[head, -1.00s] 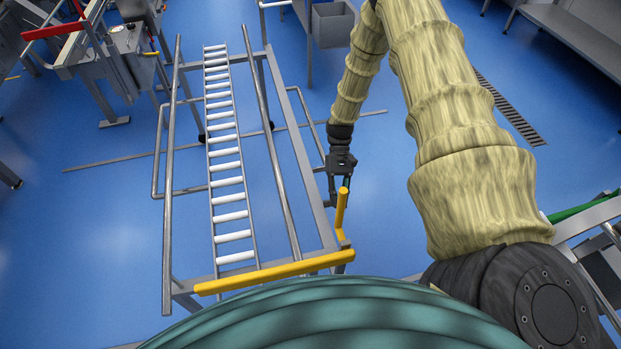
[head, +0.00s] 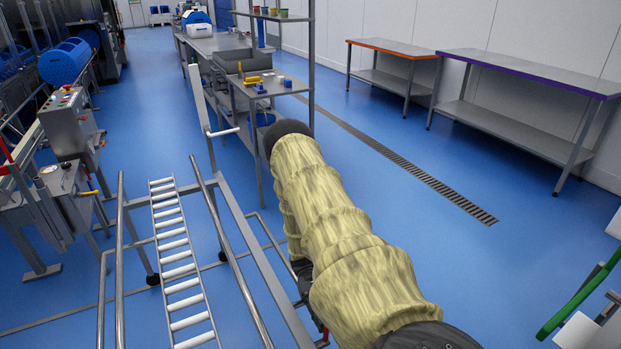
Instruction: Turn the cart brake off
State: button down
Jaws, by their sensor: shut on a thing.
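The cart (head: 258,290) is a grey metal frame with a roller track (head: 176,262) and side rails, in the lower left of the head view. Its near end, where the yellow bar and the yellow upright lever showed earlier, is outside the picture or behind my arm. My pale yellow sleeved arm crosses the cart's right side and covers most of my gripper. Only dark parts at the end of my arm (head: 303,272) show at the sleeve's left edge, beside the right rail. The fingers and whatever is between them are hidden.
A grey post (head: 199,98) with a pale handle stands at the cart's far end. Control boxes (head: 68,122) stand at the left, a shelved bench (head: 262,88) behind. Tables with orange (head: 392,46) and purple (head: 528,70) edges line the right wall.

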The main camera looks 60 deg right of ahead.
jog(key=shift+w+f+y, duration=0.1)
jog(key=shift+w+y, duration=0.05)
jog(key=shift+y, duration=0.15)
jog(key=shift+d, duration=0.1)
jog(key=c, duration=1.5)
grip_release()
jog(key=shift+o, duration=0.2)
jog(key=v, duration=1.2)
